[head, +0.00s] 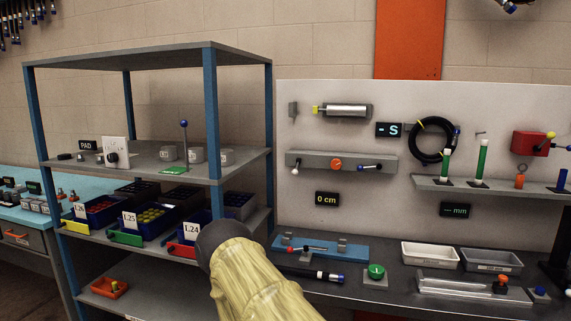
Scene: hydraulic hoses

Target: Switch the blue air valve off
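A grey valve bar (345,162) is fixed to the pale back panel. At its right end a lever with a blue tip (371,167) lies roughly level; this looks like the blue air valve, but I cannot be sure. An orange round knob (336,164) sits mid-bar, and a pale-tipped lever (296,163) hangs at the left end. A separate upright rod with a blue ball (184,124) stands on a green plate on the shelf. My yellow-sleeved arm with a dark joint rises at bottom centre, below and left of the bar. My gripper's fingers do not show.
A shelf unit (140,57) with blue posts and bins stands at left. The grey bench (395,302) below the panel carries a blue fixture (340,250), a green button (376,271) and two trays (430,254). The space in front of the valve bar looks clear.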

